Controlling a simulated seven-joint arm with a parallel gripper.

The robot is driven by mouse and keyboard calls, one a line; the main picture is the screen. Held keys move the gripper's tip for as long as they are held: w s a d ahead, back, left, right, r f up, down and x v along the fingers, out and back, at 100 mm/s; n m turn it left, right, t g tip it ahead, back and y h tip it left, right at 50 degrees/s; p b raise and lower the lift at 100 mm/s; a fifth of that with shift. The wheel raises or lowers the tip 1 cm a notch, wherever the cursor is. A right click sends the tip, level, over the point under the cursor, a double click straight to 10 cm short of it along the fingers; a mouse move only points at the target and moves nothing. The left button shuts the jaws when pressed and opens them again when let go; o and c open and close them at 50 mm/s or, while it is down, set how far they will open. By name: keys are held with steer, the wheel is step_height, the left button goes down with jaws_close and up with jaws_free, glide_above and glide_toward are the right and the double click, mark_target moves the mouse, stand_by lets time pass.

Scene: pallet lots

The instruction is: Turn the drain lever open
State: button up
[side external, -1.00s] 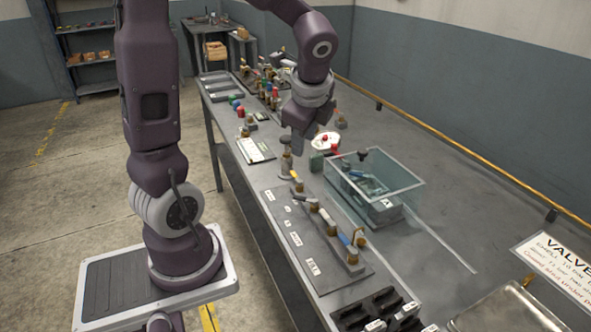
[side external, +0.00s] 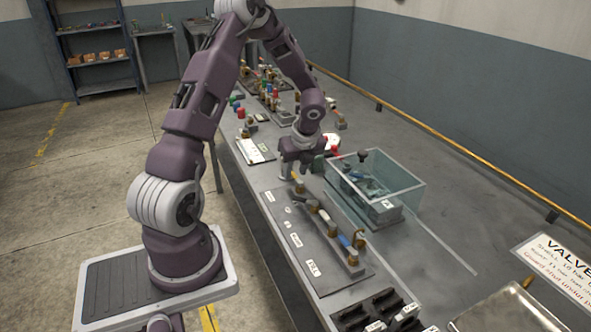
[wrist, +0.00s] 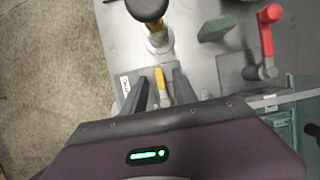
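A lever with a yellow handle (side external: 297,179) is at the far end of the grey valve board (side external: 283,225). In the wrist view the yellow handle (wrist: 162,86) lies between the two dark fingers of my gripper (wrist: 160,82). The fingers stand apart, with a visible gap on each side of the handle. In the side view my gripper (side external: 300,156) points down just above this lever, and its fingertips are hard to make out. The board's labels are too small to read, so I cannot tell which lever is marked as the drain.
A glass-walled tank (side external: 385,180) stands close to the right of my gripper. A green block (wrist: 216,28) and a red-handled lever (wrist: 268,38) are nearby. A black-knobbed brass post (wrist: 158,40) stands just beyond the fingers. Several black slots (side external: 372,305) lie at the near end.

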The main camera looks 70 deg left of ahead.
jaws_close()
steer(key=shift+n, duration=0.3)
steer(key=n+g, duration=0.1)
steer(key=n, duration=0.1)
steer(key=s+n, duration=0.1)
steer(key=shift+d+n+g, duration=0.15)
steer(key=shift+n+g, duration=0.25)
steer(key=n, duration=0.2)
steer(key=n+g+h, duration=0.1)
steer(key=shift+s+d+n, duration=0.25)
steer(key=shift+s+n, duration=0.05)
steer(key=shift+s, duration=0.1)
steer(key=n, duration=0.1)
steer(key=n+h, duration=0.1)
steer(key=n, duration=0.1)
steer(key=d+n+g, duration=0.1)
steer(key=n, duration=0.1)
steer(key=shift+s+h, duration=0.4)
steer(key=shift+s+d+n+g+h, duration=0.15)
steer(key=shift+d+n+h, duration=0.25)
steer(key=shift+n, duration=0.8)
steer(key=shift+w+d+n+g+h, duration=0.15)
steer(key=shift+n+h, duration=0.35)
steer(key=shift+n, duration=0.7)
steer(key=shift+s+d, duration=0.1)
